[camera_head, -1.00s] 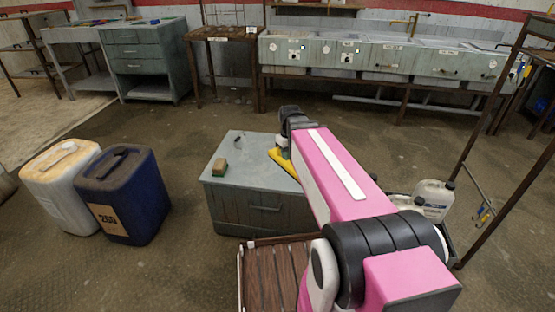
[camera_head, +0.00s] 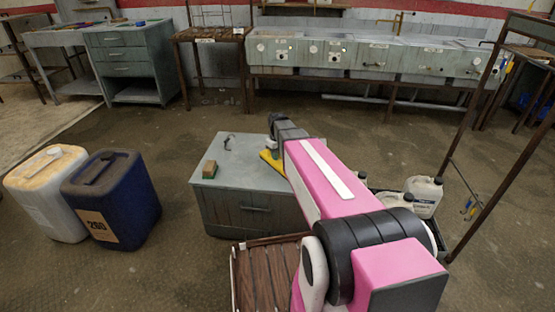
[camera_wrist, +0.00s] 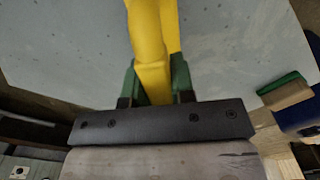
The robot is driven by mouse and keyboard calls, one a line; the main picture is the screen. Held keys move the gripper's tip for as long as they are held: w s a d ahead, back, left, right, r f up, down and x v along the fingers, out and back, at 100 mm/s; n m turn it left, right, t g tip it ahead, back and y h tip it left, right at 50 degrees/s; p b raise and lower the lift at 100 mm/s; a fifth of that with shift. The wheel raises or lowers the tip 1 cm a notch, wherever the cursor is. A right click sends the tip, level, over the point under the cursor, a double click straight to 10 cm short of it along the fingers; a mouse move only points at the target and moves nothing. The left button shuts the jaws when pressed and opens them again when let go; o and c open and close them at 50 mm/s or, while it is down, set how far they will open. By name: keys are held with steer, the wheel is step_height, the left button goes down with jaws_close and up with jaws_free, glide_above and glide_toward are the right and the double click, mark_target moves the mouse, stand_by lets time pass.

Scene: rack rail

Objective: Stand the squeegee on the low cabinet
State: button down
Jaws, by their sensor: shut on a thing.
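The yellow squeegee (camera_head: 271,163) is over the right part of the low cabinet's grey top (camera_head: 240,148), partly hidden by my arm. In the wrist view its yellow handle (camera_wrist: 150,45) runs between the green fingers of my gripper (camera_wrist: 155,82), which is shut on it. The cabinet top fills the background there (camera_wrist: 60,45). My gripper is mostly hidden in the head view. I cannot tell whether the squeegee touches the top.
A tan and green block (camera_head: 209,170) and a small dark hooked thing (camera_head: 229,141) are on the cabinet top. A blue canister (camera_head: 125,195) and a white canister (camera_head: 45,190) stand at left. White jugs (camera_head: 425,190) stand at right. A brown slatted surface (camera_head: 262,275) is in front.

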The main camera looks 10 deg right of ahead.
steer(key=shift+f, duration=1.05)
steer(key=shift+f, duration=0.1)
steer(key=c, duration=1)
jaws_free()
steer(key=shift+o, duration=0.2)
step_height(320, 180, up, 12)
steer(key=shift+s, duration=0.1)
steer(key=s+f+m, duration=0.2)
steer(key=s+f, duration=0.2)
steer(key=s, duration=0.6)
steer(key=s+f+m, duration=0.3)
steer(key=s+f, duration=0.2)
steer(key=s, duration=0.5)
steer(key=shift+s+f, duration=0.15)
steer(key=shift+f, duration=0.05)
